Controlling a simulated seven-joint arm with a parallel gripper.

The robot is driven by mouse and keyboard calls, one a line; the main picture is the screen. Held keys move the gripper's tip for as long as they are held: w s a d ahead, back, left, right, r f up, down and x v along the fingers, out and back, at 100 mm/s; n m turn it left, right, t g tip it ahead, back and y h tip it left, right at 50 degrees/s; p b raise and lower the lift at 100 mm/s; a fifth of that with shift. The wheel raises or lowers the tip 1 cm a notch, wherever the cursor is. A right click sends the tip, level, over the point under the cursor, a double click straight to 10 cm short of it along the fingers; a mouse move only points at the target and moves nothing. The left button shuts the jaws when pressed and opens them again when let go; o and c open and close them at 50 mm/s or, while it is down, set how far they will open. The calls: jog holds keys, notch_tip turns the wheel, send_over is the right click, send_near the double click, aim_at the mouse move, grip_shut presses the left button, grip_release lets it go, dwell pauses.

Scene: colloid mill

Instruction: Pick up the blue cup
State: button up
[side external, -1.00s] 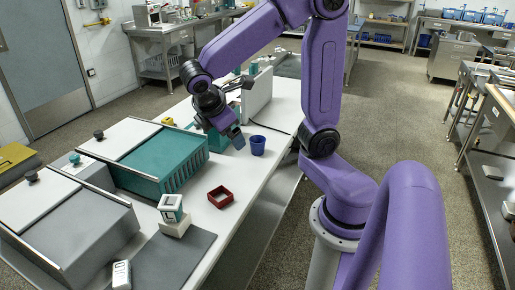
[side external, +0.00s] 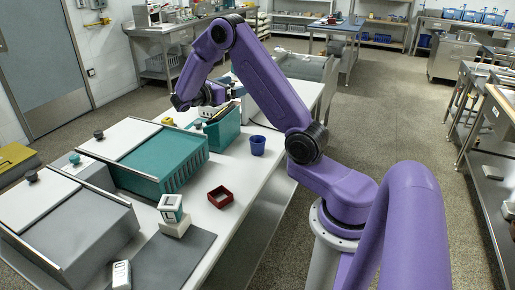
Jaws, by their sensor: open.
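The blue cup (side external: 258,145) stands upright on the white table (side external: 240,182), right of the teal box and near the table's right edge. Nothing touches it. My gripper (side external: 212,97) is up and to the left of the cup, above the far part of the table near the teal box. It is open and well apart from the cup. Its fingers are small and dark in this view, so their exact direction is hard to tell.
An open teal box (side external: 223,130) stands left of the cup. A dark red square tray (side external: 220,197) lies nearer. A large teal bin (side external: 150,155) and a grey bin (side external: 75,225) fill the left side. The table between cup and red tray is clear.

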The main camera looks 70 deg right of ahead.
jog(key=d, duration=0.1)
send_near(262, 137)
jog(key=x, duration=0.3)
jog(key=shift+s+d+f, duration=0.1)
jog(key=shift+d+f, duration=0.05)
jog(key=shift+f, duration=0.25)
jog(key=shift+r+x, duration=0.15)
jog(key=shift+x, duration=1.3)
jog(key=shift+r+x, duration=0.2)
jog(key=shift+x, duration=1.2)
jog(key=c, duration=1.1)
